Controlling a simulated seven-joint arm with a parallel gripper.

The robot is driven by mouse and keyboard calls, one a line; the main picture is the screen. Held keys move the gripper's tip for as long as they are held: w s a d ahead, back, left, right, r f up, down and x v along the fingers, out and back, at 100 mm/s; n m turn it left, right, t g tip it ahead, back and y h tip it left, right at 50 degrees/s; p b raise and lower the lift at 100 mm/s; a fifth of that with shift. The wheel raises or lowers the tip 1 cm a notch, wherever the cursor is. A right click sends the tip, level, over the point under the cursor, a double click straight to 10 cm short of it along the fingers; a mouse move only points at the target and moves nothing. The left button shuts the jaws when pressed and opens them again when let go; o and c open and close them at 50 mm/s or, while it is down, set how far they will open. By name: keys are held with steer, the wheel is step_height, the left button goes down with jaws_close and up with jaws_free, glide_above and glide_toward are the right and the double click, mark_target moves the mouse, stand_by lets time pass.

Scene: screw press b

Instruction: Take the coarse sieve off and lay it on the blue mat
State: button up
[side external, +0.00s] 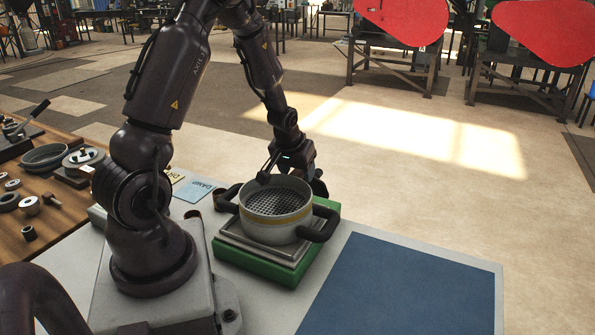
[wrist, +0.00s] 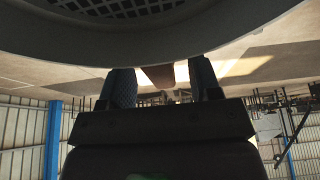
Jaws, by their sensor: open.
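The coarse sieve (side external: 275,229) is a round, pale metal pan with a yellow band and a mesh floor. It has dark handles at left and right and sits level on a square plate on a green base (side external: 246,266). My gripper (side external: 292,178) is open at the sieve's far side, close to its rim; contact cannot be told. In the wrist view the sieve's wall and mesh (wrist: 115,8) fill the top. The two fingers of my gripper (wrist: 164,82) stand apart below it, with a brownish piece between them that I cannot identify. The blue mat (side external: 400,290) lies bare at front right.
A wooden bench (side external: 50,225) at left holds rings, a pan and small metal parts. Labelled cards (side external: 195,190) lie behind the green base. My arm's lower links stand close to the sieve's left. The space above the mat is clear.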

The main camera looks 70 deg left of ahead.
steer(key=shift+a+f, duration=0.1)
steer(key=shift+f, duration=0.25)
jaws_close()
steer(key=c, duration=0.9)
jaws_free()
steer(key=shift+c, duration=0.2)
jaws_close()
steer(key=shift+r, duration=0.15)
steer(key=shift+r, duration=0.1)
steer(key=shift+r, duration=1.3)
